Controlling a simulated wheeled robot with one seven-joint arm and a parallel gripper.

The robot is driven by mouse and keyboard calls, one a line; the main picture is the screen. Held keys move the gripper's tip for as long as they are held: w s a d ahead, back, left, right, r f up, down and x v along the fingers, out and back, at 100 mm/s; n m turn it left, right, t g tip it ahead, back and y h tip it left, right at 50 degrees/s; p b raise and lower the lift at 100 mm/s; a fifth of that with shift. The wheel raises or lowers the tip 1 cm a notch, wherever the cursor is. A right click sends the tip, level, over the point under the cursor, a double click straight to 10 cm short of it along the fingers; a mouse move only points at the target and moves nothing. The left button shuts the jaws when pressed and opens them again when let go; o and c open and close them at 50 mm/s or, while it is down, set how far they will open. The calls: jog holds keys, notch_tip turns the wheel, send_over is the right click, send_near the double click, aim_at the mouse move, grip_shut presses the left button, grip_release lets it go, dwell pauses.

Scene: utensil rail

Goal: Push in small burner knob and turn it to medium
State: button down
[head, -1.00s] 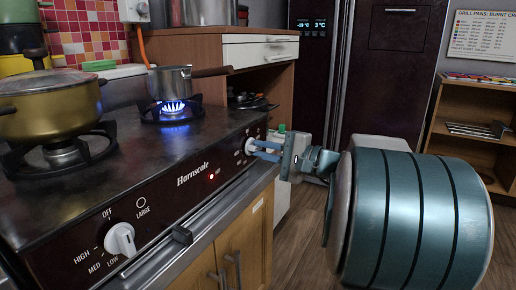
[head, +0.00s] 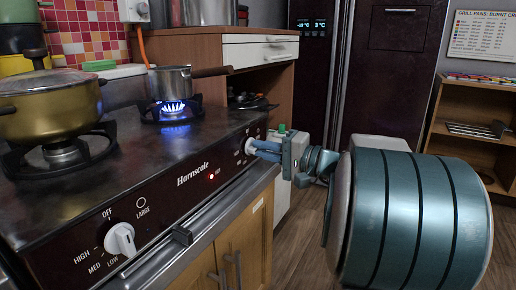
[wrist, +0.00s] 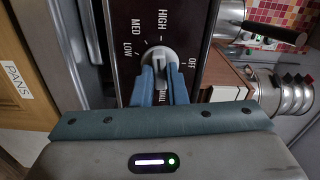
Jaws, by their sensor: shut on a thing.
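The small burner knob (wrist: 160,58) is pale and sits on the dark stove front (head: 150,207), with OFF, HIGH, MED and LOW around it. My gripper (wrist: 162,82) is shut on it, a blue finger on each side of its ridge. In the wrist view the ridge runs up and down, in line with the HIGH mark; its pointer end is hard to tell. In the head view my gripper (head: 262,150) hides most of the knob. The small burner (head: 172,112) burns blue under a saucepan (head: 171,82).
The large burner knob (head: 120,239) is at the near left of the panel. A gold pot (head: 50,108) stands on the unlit large burner. A red HOT light (head: 211,177) glows. A rail (head: 215,215) runs below the panel. A wooden cabinet (head: 248,235) is underneath; open floor lies right.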

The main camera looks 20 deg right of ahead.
jog(key=shift+r+n, duration=0.1)
jog(key=shift+n, duration=0.2)
jog(key=shift+n, duration=1.2)
jog(key=shift+n, duration=1.2)
jog(key=c, duration=1.4)
grip_release()
jog(key=shift+c, duration=0.2)
jog(key=v, duration=0.7)
